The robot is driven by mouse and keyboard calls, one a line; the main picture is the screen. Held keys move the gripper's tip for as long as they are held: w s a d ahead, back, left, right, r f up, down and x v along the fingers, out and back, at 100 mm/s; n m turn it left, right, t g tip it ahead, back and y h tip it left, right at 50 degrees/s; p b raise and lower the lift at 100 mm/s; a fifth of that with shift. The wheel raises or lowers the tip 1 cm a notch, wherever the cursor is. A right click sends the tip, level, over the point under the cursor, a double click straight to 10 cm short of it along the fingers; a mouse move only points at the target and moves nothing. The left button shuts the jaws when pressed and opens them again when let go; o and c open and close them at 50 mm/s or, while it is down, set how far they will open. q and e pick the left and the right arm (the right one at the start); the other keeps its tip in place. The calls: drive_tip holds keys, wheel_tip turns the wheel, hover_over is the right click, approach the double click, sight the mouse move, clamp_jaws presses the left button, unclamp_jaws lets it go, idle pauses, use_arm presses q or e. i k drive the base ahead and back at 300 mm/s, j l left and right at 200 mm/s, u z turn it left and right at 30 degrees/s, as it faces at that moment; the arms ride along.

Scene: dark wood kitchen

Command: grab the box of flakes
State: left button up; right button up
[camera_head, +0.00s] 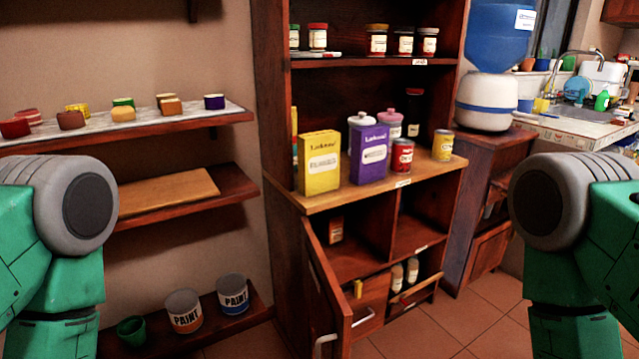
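Two upright boxes stand side by side on the wooden counter of the cabinet in the middle of the view. One is a yellow box (319,163) with a white label. The other is a purple box (369,154) to its right, also with a white label. The small label print is too blurred to tell which holds flakes. Only green and grey links of my two arms show, at the left and right edges. Neither of my grippers is in view, and nothing touches the boxes.
A red can (401,157) and a yellow can (443,145) stand right of the boxes, with lidded jars behind. Below, a cabinet door (325,296) hangs open toward me. Floor (437,325) shows clear at lower right.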

sight(318, 153)
drive_tip(key=k+u, duration=0.15)
drive_tip(key=u, duration=0.2)
drive_tip(key=k+u, duration=0.2)
drive_tip(key=u, duration=0.2)
drive_tip(key=k+j+u, duration=0.1)
drive_tip(key=u, duration=0.25)
drive_tip(key=i+l, duration=0.1)
drive_tip(key=l, duration=0.4)
drive_tip(key=i+l, duration=0.15)
drive_tip(key=l, duration=0.35)
drive_tip(key=i+l+u, duration=0.1)
drive_tip(key=l, duration=0.4)
drive_tip(key=i+l, duration=0.1)
drive_tip(key=l, duration=0.4)
drive_tip(key=i+l, duration=0.1)
drive_tip(key=l, duration=0.45)
drive_tip(key=u, duration=0.05)
